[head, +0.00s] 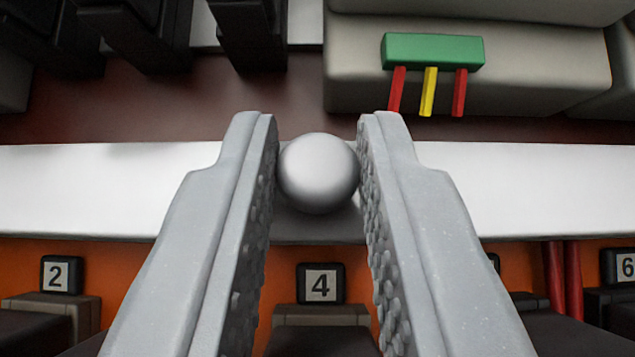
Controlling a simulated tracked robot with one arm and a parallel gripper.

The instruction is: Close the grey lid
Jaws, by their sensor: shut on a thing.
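My gripper (317,128) reaches forward in the middle of the head view, its two grey fingers shut on a round silver knob (318,172). The knob sits between the finger pads near the tips, in front of a long pale grey-white panel (540,190) that spans the picture. This panel may be the grey lid or its edge; its full shape is out of view. The fingers cover part of it. How far the lid stands open cannot be told.
Below the panel is an orange face with numbered tags, including 2 (62,274), 4 (320,284) and 6 (626,267). Beyond are a green block (433,51) with red and yellow pins on a beige housing (540,85), and dark blocks (140,35) at upper left.

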